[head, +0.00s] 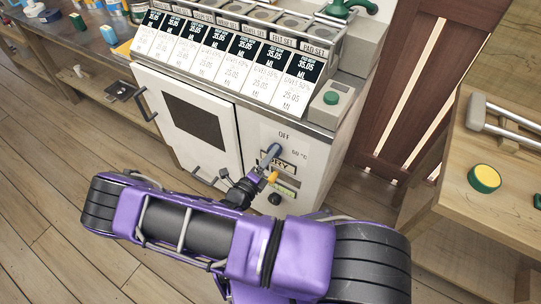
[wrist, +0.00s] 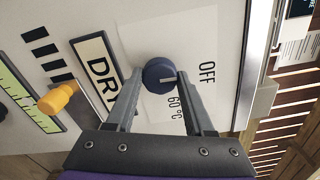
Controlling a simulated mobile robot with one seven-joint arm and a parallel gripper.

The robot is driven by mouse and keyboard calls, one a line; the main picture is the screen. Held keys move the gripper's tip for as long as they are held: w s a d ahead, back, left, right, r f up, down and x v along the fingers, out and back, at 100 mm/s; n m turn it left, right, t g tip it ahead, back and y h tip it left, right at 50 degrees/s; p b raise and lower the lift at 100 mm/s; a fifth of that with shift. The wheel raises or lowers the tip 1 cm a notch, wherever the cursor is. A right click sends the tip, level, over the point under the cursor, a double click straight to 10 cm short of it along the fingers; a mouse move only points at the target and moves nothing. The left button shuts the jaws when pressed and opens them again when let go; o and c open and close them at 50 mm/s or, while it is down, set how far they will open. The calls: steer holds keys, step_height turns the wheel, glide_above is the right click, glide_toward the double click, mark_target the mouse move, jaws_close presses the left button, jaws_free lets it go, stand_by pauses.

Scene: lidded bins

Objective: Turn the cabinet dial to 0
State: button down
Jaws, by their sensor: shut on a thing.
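The cabinet dial is a round dark blue knob (wrist: 158,75) on the white cabinet front, and it also shows in the head view (head: 273,150). The printed words OFF (wrist: 207,73) and 60 °C (wrist: 175,107) are beside it. A pale line on the knob points roughly toward OFF in the wrist view. My gripper (wrist: 161,80) has one finger on each side of the knob and is shut on it. In the head view my gripper (head: 262,170) is at the panel, partly hidden by my purple arm.
An orange knob (wrist: 58,98) sits beside a green scale (wrist: 25,95) and the DRY label (wrist: 93,62). The cabinet door (head: 190,125) with a dark window is left of the panel. A wooden table (head: 490,150) stands at the right. Floor (head: 50,220) is clear at left.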

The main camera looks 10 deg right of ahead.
steer(key=shift+n, duration=0.3)
stand_by(0.4)
steer(key=shift+c, duration=1.4)
jaws_free()
steer(key=shift+s+a, duration=0.1)
steer(key=v, duration=1.7)
steer(key=shift+a+r, duration=0.1)
steer(key=shift+r, duration=0.05)
